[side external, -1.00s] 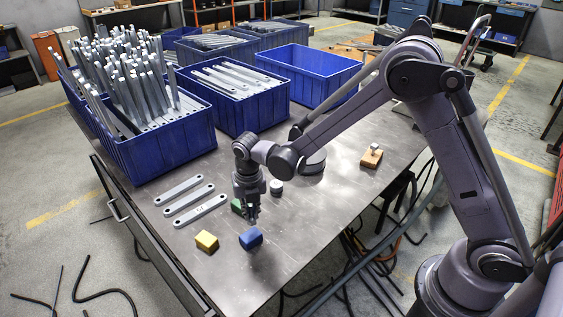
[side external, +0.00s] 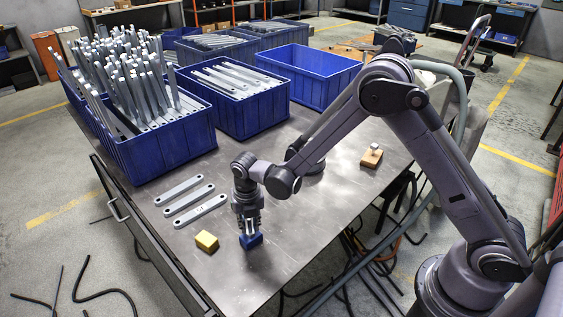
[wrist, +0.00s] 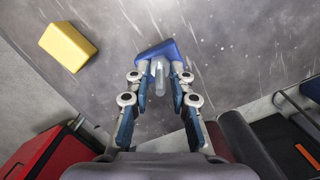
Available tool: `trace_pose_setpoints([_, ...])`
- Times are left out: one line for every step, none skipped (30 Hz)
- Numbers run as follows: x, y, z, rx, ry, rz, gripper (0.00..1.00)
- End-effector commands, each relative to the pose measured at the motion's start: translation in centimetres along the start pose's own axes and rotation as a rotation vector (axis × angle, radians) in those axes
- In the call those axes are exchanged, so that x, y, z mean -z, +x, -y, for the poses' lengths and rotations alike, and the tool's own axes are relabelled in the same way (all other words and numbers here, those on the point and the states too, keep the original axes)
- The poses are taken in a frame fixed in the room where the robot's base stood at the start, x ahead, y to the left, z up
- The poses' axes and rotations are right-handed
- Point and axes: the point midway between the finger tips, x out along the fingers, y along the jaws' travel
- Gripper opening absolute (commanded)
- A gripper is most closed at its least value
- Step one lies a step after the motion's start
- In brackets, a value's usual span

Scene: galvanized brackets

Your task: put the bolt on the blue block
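The blue block (side external: 251,241) lies near the table's front edge, directly under my gripper (side external: 249,231). In the wrist view the blue block (wrist: 152,51) shows just beyond the fingertips. The grey bolt (wrist: 160,76) stands between the fingers of my gripper (wrist: 160,70), with its far end at the block, seemingly on it. The fingers are spread to either side of the bolt, with narrow gaps showing. In the side view the bolt (side external: 248,227) is a small pale shape partly hidden by the fingers.
A yellow block (side external: 206,241) sits just left of the blue one. Several grey flat brackets (side external: 189,198) lie behind it. A wooden block with a metal piece (side external: 371,156) is at the right. Blue bins (side external: 170,150) stand along the back. The front edge is close.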

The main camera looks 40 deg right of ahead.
Motion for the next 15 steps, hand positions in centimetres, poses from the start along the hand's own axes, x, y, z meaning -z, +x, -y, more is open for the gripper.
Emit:
trace_pose_setpoints([0.0, 0.0, 0.0, 0.0, 0.0, 0.0, 0.33])
trace_pose_setpoints([0.0, 0.0, 0.0, 0.0, 0.0, 0.0, 0.33])
trace_pose_setpoints([0.0, 0.0, 0.0, 0.0, 0.0, 0.0, 0.33])
trace_pose_setpoints([0.0, 0.0, 0.0, 0.0, 0.0, 0.0, 0.33])
trace_pose_setpoints([0.0, 0.0, 0.0, 0.0, 0.0, 0.0, 0.33])
trace_pose_setpoints([0.0, 0.0, 0.0, 0.0, 0.0, 0.0, 0.33])
trace_pose_setpoints([0.0, 0.0, 0.0, 0.0, 0.0, 0.0, 0.33])
trace_pose_setpoints([0.0, 0.0, 0.0, 0.0, 0.0, 0.0, 0.33])
trace_pose_setpoints([0.0, -0.1, 0.0, 0.0, 0.0, 0.0, 0.33])
trace_pose_setpoints([0.0, -0.2, 0.0, 0.0, 0.0, 0.0, 0.33])
trace_pose_setpoints([0.0, -0.3, 0.0, 0.0, 0.0, 0.0, 0.33])
trace_pose_setpoints([-0.1, -0.5, 0.0, 0.0, 0.0, 0.0, 0.33])
trace_pose_setpoints([-0.1, -0.8, 0.0, 0.0, 0.0, 0.0, 0.33])
trace_pose_setpoints([-0.1, -1.1, 0.0, 0.0, 0.0, 0.0, 0.33])
trace_pose_setpoints([0.0, -1.5, 0.0, 0.0, 0.0, 0.0, 0.33])
